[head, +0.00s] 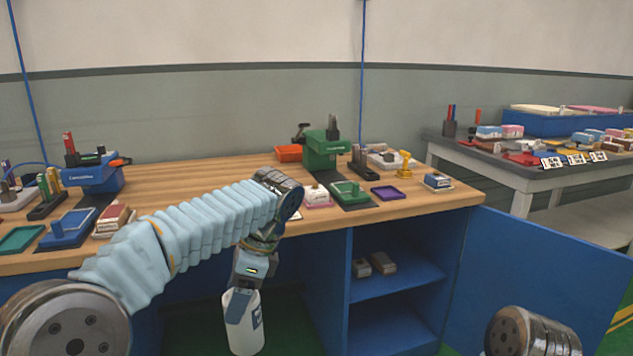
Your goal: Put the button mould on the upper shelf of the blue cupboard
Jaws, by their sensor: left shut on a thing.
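My left arm reaches in from the left over the front of the wooden workbench. I cannot tell for certain that this is the button mould. The blue cupboard (337,285) is under the right part of the bench. Its upper shelf (405,283) holds two small grey-brown blocks (382,263) towards its left and back. The held thing is to the left of the cupboard opening and apart from it. My right gripper is out of view.
The blue door (540,265) stands open on the right. The right part of the upper shelf is bare. The workbench (420,205) carries a green press (325,150), a blue press (97,178) and several stamps. A grey table (510,175) with coloured blocks stands at the right.

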